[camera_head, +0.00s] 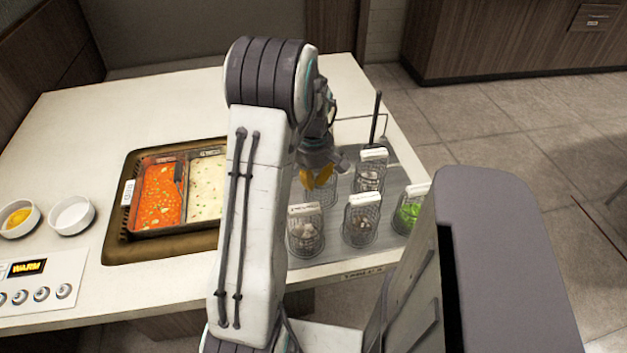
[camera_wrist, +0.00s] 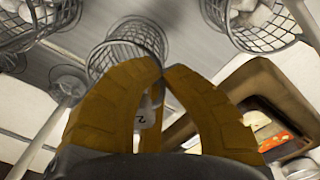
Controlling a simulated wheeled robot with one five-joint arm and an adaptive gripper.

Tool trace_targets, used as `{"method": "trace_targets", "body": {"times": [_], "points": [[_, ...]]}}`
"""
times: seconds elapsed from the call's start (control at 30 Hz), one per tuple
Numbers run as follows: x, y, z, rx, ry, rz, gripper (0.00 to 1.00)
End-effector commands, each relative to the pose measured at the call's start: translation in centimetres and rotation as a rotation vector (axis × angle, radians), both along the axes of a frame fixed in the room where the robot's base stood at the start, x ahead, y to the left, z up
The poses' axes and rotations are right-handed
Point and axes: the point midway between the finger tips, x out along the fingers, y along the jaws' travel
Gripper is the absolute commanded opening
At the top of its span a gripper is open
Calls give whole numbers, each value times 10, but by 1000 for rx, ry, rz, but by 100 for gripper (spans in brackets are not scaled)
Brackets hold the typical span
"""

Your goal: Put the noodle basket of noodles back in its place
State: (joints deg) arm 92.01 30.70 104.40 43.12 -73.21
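My gripper (camera_head: 321,178) has yellow-brown fingers, and their tips meet in the wrist view (camera_wrist: 162,68). A white piece with dark lettering (camera_wrist: 146,116) shows between the fingers; it looks like the handle of the wire noodle basket (camera_wrist: 128,42) just beyond the tips. That basket also shows in the head view (camera_head: 318,193), below my gripper among the other baskets. Its mesh looks mostly empty from the wrist, and I cannot make out noodles in it. I cannot tell whether its bottom touches the grey surface.
Wire baskets with white handles stand around it: front left (camera_head: 306,236), front middle (camera_head: 361,222), right with green food (camera_head: 409,212) and back (camera_head: 369,178). A tray of red and white sauce wells (camera_head: 128,222) is to the left, with two bowls (camera_head: 72,215) beyond.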

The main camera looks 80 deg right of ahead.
Motion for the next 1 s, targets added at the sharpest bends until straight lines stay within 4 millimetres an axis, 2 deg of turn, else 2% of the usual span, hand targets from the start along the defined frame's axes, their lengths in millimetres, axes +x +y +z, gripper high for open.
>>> {"method": "trace_targets", "body": {"times": [0.27,0.3,0.6,0.77,0.8,1.0], "points": [[0,1,-3,4,0,0,0],[0,1,-3,4,0,0,6],[0,1,-3,3,0,0,33],[0,1,-2,3,0,0,34],[0,1,-3,5,0,0,40],[0,1,-3,5,-1,0,58]]}}
